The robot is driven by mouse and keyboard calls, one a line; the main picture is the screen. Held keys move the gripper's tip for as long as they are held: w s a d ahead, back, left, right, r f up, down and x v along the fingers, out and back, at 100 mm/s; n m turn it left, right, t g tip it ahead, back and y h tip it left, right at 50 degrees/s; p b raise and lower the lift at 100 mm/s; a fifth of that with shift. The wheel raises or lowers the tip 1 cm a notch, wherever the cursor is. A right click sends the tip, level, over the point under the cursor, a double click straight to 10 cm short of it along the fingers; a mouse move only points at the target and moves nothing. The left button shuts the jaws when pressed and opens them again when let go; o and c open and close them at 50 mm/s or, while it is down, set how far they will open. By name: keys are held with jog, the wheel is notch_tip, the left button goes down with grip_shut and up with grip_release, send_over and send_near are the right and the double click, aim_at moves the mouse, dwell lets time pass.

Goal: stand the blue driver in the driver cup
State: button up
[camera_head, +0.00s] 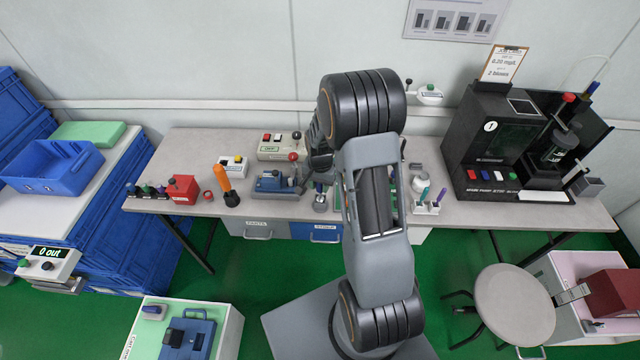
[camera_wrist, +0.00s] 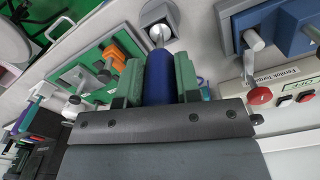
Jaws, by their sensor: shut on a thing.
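My gripper (camera_wrist: 158,75) is shut on the blue driver (camera_wrist: 159,78), with a green finger pad on each side of its handle. The driver's metal shaft (camera_wrist: 158,35) points up the wrist view and overlaps a small silver fixture with a round top (camera_wrist: 157,13). I cannot tell whether the tip is in it or above it. In the head view that fixture (camera_head: 320,201) stands near the front edge of the table. My arm hides the blue driver there.
A blue device (camera_head: 270,188) stands between the cup and the fixture; a beige torque tester (camera_head: 283,148) is behind it. A green tray (camera_wrist: 88,65) with an orange item lies beside the fixture. A white pen holder (camera_head: 427,208) and black machine (camera_head: 500,150) stand to the right.

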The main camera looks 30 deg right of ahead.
jog(key=shift+f+b, duration=0.65)
jog(key=shift+f, duration=0.25)
jog(key=o, duration=1)
jog(key=shift+r, duration=0.15)
